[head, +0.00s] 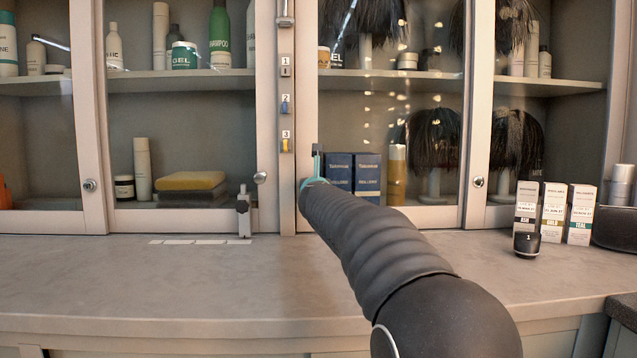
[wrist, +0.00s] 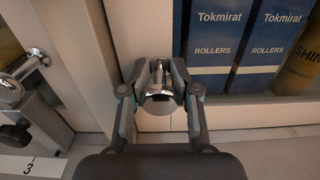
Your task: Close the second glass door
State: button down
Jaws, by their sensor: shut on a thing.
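Several glass doors in pale frames front the cabinet. My gripper (head: 313,170) is at the left edge of the glass door (head: 302,130) just right of the central post. In the wrist view, my gripper (wrist: 160,95) has its two fingers shut on that door's shiny round metal knob (wrist: 160,90). The knob is hidden in the head view. The door looks near flush with its frame; I cannot tell if a small gap is left. The door left of the post (head: 265,130) has its own round knob (head: 261,178).
A small clamp-like stand (head: 243,212) stands on the counter left of the post, by white numbered marks (head: 200,242). Blue boxes (head: 367,175) stand behind the gripped door. The counter's left is clear.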

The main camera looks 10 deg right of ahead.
jog(key=shift+a+f, duration=0.15)
jog(key=c, duration=1.2)
grip_release()
jog(key=s+a, duration=0.1)
jog(key=s, duration=1.1)
jog(key=shift+a, duration=0.3)
